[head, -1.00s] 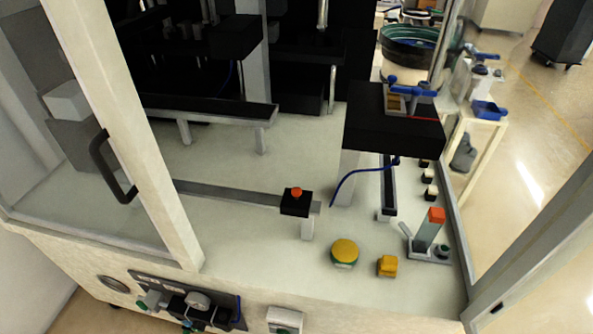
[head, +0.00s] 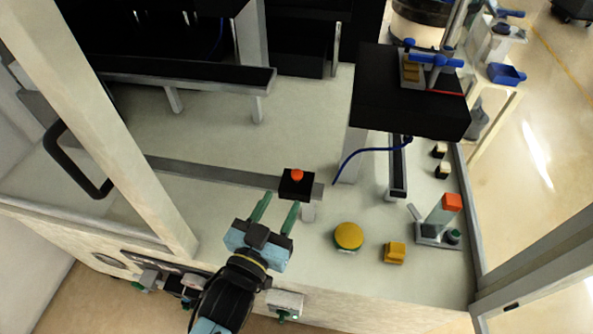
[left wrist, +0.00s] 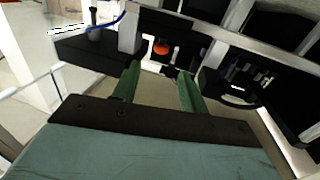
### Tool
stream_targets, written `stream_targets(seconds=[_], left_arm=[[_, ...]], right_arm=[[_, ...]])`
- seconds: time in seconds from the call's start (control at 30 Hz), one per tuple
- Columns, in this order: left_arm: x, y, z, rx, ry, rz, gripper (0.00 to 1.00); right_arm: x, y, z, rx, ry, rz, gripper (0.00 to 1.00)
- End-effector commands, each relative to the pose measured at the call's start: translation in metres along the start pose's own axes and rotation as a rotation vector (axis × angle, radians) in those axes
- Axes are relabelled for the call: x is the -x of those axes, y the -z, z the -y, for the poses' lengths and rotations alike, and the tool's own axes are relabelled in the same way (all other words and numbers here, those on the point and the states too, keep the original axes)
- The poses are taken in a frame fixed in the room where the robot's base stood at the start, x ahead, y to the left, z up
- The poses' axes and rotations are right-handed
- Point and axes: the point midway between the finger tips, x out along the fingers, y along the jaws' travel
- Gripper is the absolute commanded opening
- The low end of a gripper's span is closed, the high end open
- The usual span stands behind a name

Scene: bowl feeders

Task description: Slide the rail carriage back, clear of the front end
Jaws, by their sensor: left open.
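The rail carriage is a black block (head: 296,187) with an orange knob (head: 297,175) on top. It sits near the right end of a grey rail (head: 215,172) that runs low across the table. In the left wrist view the orange knob (left wrist: 162,48) shows just beyond and between the fingertips. My left gripper (head: 281,202) is open, with two green fingers pointing at the carriage from the front. Nothing is between the fingers, and they look short of the block; contact cannot be told. My right gripper is not in view.
A yellow round button (head: 349,236) and a yellow block (head: 395,253) stand right of the carriage. A grey stand with an orange-topped post (head: 450,205) is farther right. A white door frame (head: 130,120) with a black handle rises at the left. A black raised platform (head: 410,95) stands behind.

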Motion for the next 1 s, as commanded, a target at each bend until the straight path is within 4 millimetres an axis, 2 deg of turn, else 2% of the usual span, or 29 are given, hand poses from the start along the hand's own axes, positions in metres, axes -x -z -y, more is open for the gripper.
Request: stream_targets(seconds=[0.03, 0.2, 0.4, 0.6, 0.87, 1.0], left_arm=[[-0.013, 0.001, 0.000, -0.001, 0.000, -0.004, 0.43], [-0.048, 0.000, 0.000, -0.001, 0.000, -0.003, 0.43], [-0.079, -0.001, 0.000, -0.001, 0.000, 0.000, 0.43], [-0.091, -0.001, 0.000, 0.000, 0.000, 0.001, 0.43], [-0.092, -0.001, 0.000, 0.000, 0.000, 0.002, 0.43], [-0.092, -0.001, 0.000, 0.000, 0.000, 0.002, 0.28]], right_arm=[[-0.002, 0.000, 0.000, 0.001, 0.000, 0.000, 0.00], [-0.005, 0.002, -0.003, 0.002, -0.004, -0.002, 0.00], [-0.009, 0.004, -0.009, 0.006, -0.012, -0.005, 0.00], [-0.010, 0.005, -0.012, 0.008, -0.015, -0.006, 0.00], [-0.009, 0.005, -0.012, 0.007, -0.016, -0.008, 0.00], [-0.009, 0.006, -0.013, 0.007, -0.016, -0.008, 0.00]])
